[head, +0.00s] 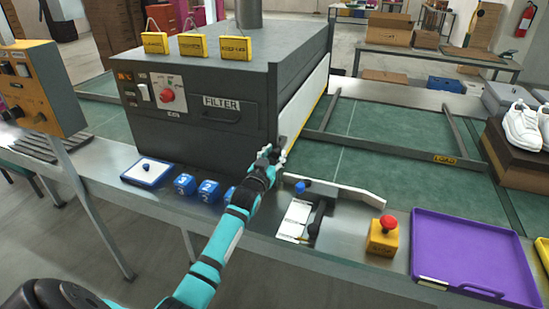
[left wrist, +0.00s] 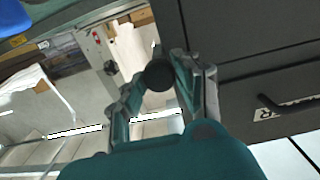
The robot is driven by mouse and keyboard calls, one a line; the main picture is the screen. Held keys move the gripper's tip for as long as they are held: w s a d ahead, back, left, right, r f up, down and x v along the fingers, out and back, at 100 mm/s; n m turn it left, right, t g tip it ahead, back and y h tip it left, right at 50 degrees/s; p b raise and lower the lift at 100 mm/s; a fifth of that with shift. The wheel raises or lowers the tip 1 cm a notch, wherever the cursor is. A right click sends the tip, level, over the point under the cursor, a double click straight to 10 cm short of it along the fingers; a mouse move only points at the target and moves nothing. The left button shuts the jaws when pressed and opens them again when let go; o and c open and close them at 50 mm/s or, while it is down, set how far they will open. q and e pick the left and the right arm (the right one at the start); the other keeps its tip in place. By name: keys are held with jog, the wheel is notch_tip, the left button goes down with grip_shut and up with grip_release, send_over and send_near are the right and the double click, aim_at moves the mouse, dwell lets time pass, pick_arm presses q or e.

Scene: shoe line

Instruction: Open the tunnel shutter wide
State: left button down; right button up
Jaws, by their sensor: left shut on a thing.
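The tunnel (head: 190,125) is a dark grey box over the green belt, with a "FILTER" drawer on its front. Its shutter (head: 303,106) is a pale panel with a yellow lower edge on the right side. My left gripper (head: 274,154) is at the near lower corner of the shutter. In the left wrist view its fingers (left wrist: 160,88) are closed around a dark round knob (left wrist: 159,75), beside the tunnel's grey wall (left wrist: 240,35). The gripper hides the knob in the head view. My right gripper is not in view.
A pale guide arm (head: 340,192) and a yellow box with a red button (head: 383,236) stand right of the gripper. A purple tray (head: 475,255) lies further right. Blue numbered blocks (head: 208,190) sit to the left. A grey bar frame (head: 390,150) lies on the belt.

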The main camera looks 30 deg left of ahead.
pick_arm(q)
notch_tip(320, 180, up, 15)
jog(key=p, duration=0.9)
jog(key=shift+f+p, duration=0.15)
jog(key=shift+p, duration=0.2)
jog(key=c, duration=1)
grip_release()
jog(key=shift+f, duration=0.15)
jog(key=v, duration=1.2)
jog(key=shift+d, duration=0.1)
